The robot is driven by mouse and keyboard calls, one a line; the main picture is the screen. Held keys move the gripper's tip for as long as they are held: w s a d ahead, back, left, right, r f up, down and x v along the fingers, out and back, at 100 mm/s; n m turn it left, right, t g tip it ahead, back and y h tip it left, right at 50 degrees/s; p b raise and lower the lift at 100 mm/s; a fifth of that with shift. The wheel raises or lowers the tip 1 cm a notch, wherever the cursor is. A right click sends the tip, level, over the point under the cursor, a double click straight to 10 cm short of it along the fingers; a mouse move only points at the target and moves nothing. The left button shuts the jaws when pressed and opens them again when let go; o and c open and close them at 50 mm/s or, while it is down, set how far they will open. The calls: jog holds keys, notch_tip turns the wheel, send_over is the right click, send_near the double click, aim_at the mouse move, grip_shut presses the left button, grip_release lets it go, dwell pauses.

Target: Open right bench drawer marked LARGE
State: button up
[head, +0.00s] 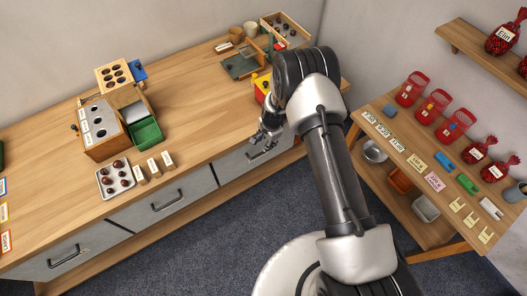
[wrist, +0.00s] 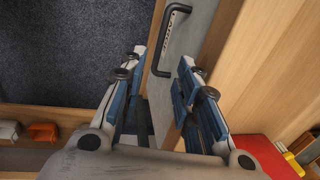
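The right bench drawer has a grey front (head: 232,170) and looks shut under the wooden bench top. Its dark bar handle (head: 263,153) lies just beside my gripper (head: 266,139); in the wrist view the handle (wrist: 176,25) runs between and beyond the fingertips. In the wrist view my gripper (wrist: 163,60) is open, one finger on each side of the handle's near end. I cannot tell whether either finger touches the bar. No LARGE marking is readable on this drawer front.
More grey drawers with dark handles (head: 166,201) (head: 64,257) line the bench to the left. A tray of chestnuts (head: 101,187) stands near the bench edge. A wooden shelf table (head: 400,167) stands close on the right. The blue-grey carpet (head: 200,235) before the drawers is clear.

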jog(key=f+b, duration=0.1)
jog(key=f, duration=0.2)
jog(key=w+f+b, duration=0.1)
jog(key=f, duration=0.2)
jog(key=a+f+b, duration=0.1)
jog(key=f, duration=0.3)
jog(key=shift+w, duration=0.25)
grip_shut()
